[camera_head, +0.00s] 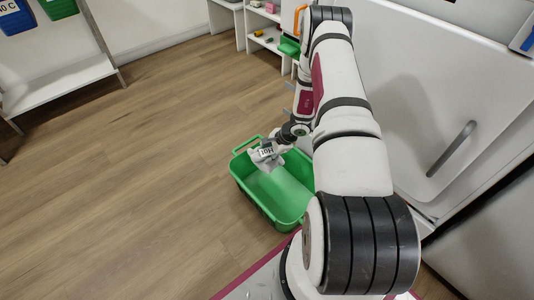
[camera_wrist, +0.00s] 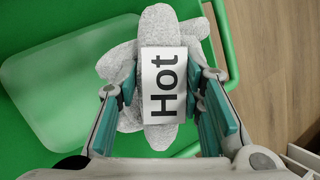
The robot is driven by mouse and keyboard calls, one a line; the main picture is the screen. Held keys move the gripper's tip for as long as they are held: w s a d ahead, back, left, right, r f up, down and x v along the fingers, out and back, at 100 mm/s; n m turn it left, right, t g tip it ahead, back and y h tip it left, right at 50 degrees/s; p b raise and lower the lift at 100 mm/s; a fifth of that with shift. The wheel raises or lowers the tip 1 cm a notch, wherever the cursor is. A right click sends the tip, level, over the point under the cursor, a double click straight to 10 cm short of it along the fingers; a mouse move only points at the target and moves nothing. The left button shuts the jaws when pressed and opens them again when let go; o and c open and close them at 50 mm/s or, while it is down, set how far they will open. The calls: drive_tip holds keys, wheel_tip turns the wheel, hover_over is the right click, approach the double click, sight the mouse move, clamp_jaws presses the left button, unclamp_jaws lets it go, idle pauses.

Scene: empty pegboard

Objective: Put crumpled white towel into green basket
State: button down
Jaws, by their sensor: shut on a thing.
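The crumpled white towel (camera_wrist: 158,132) is a pale, lumpy cloth with a white label reading "Hot". My gripper (camera_wrist: 163,92) is shut on it, one teal finger pad on each side of the label. In the head view the towel (camera_head: 270,163) hangs at the end of my arm, over the far left part of the green basket (camera_head: 262,206). In the wrist view the green basket (camera_wrist: 80,17) lies behind the towel. I cannot tell how far above the basket floor the towel is.
The basket stands on the wooden floor (camera_head: 120,190), which is clear to the left. A white cabinet with a grey handle (camera_head: 451,148) is on the right. White shelves (camera_head: 262,30) with small items stand at the back. A white rack (camera_head: 65,85) is at the far left.

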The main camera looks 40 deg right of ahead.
wheel_tip(320, 180, down, 4)
drive_tip(key=b, duration=0.3)
drive_tip(key=shift+r, duration=0.25)
wheel_tip(320, 180, down, 9)
drive_tip(key=shift+r, duration=0.2)
idle(0.4)
drive_tip(key=c, duration=1)
unclamp_jaws()
drive_tip(key=v, duration=1.2)
